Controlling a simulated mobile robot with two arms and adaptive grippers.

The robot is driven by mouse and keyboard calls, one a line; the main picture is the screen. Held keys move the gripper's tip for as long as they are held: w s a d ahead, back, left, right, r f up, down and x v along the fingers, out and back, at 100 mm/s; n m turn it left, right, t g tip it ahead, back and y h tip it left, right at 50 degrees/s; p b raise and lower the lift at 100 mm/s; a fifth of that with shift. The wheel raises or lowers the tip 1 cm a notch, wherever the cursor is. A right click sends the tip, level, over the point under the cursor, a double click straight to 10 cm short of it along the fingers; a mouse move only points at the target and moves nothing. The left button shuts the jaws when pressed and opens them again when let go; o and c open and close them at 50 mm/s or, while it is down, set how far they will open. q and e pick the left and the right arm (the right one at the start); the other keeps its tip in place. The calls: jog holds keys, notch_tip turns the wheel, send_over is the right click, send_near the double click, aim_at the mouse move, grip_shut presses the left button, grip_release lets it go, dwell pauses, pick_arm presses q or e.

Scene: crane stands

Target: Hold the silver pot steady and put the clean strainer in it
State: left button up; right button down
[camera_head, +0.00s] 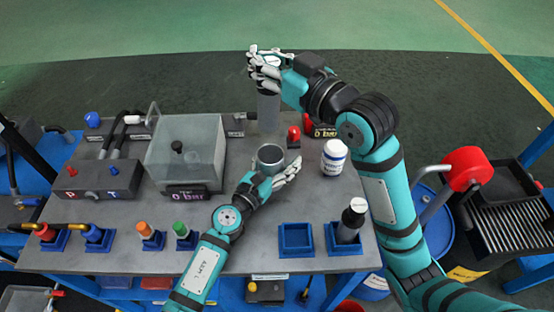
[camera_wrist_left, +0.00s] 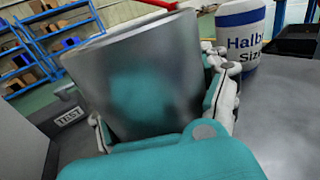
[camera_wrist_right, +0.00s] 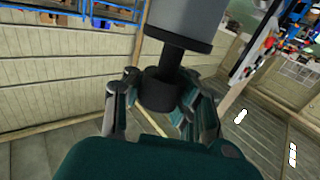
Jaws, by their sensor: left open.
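The silver pot (camera_head: 270,158) is upright on the grey table, right of the clear box. My left gripper (camera_head: 287,172) is open beside it, with fingers on both sides of the pot (camera_wrist_left: 140,75) in the left wrist view. The strainer (camera_head: 268,112) is a grey cylinder below my right gripper (camera_head: 264,64), near the table's back edge. In the right wrist view its black knob (camera_wrist_right: 160,88) is between the right gripper's fingers, which close around it. Whether the strainer touches the table is unclear.
A white bottle (camera_head: 334,157) stands right of the pot, and a dark bottle (camera_head: 351,222) sits in a blue holder. A clear box (camera_head: 187,150) with a black knob is left. A red knob (camera_head: 294,133) stands behind the pot. An empty blue holder (camera_head: 296,239) is in front.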

pick_arm(q)
jog(key=c, duration=1.5)
grip_shut()
